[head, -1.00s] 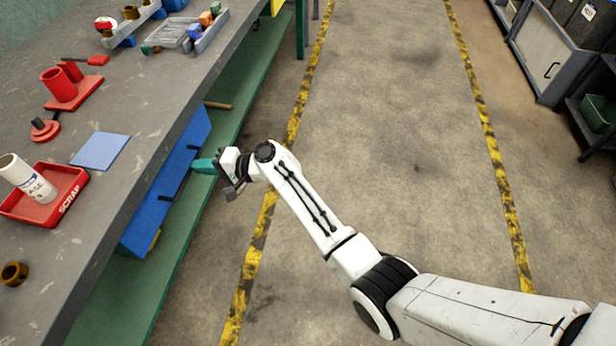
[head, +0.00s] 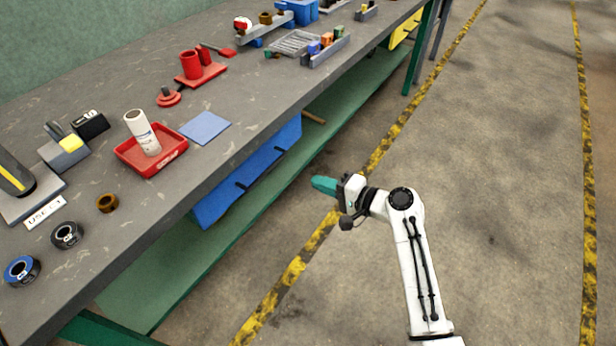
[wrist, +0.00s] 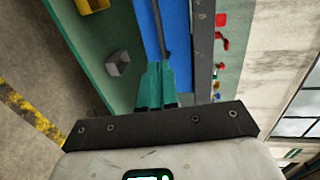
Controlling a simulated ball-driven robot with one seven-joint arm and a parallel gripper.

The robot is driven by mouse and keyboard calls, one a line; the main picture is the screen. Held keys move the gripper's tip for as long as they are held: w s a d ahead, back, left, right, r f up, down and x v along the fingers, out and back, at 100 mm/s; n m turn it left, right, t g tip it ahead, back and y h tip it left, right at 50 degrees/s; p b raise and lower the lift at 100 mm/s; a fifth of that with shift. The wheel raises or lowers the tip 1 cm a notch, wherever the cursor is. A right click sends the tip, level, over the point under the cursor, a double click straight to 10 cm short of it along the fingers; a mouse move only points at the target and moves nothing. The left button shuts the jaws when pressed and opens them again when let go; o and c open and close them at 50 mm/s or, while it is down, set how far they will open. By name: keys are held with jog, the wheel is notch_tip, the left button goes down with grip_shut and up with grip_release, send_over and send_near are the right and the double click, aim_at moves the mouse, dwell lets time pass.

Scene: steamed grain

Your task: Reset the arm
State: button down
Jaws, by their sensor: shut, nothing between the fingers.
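My gripper (head: 324,186) shows in the head view at the end of my white arm, with its teal fingers pointing left toward the workbench (head: 252,109). It is beside the bench's front edge, apart from it, over the floor near the yellow-black line. The wrist view shows the teal fingers (wrist: 157,85) closed together with nothing between them. Behind them in that view are the blue panel under the bench and the green lower shelf.
The bench holds a red scrap tray (head: 126,158) with a white cylinder (head: 141,130), a blue mat (head: 205,127), red fixtures (head: 200,75) and several rings. A blue panel (head: 250,172) hangs below the top, above the green shelf (head: 165,275). The floor (head: 500,170) to the right is clear.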

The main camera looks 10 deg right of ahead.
jog(key=shift+v, duration=0.75)
jog(key=shift+s, duration=0.1)
jog(key=s+d+f+n+g+h+p, duration=0.1)
jog(key=s+f+n+g+h, duration=0.15)
jog(key=s, duration=0.35)
jog(key=s+d+f+n+g+h+p, duration=0.1)
jog(key=s+d+f+n, duration=0.15)
jog(key=s, duration=0.45)
jog(key=s+f+n+g+h, duration=0.1)
jog(key=s+f+g, duration=0.15)
jog(key=s, duration=0.35)
jog(key=s+d+r+n+g+h+p, duration=0.1)
jog(key=s+d+r+g+h, duration=0.1)
jog(key=s+d, duration=0.3)
jog(key=s+d+r+n+g+h, duration=0.1)
jog(key=s+d+h, duration=0.3)
jog(key=s, duration=1)
jog(key=shift+s+d+r+n+g+h+p, duration=0.25)
jog(key=shift+d+r+n+g+h+p, duration=0.1)
jog(key=shift+d+r+g, duration=0.15)
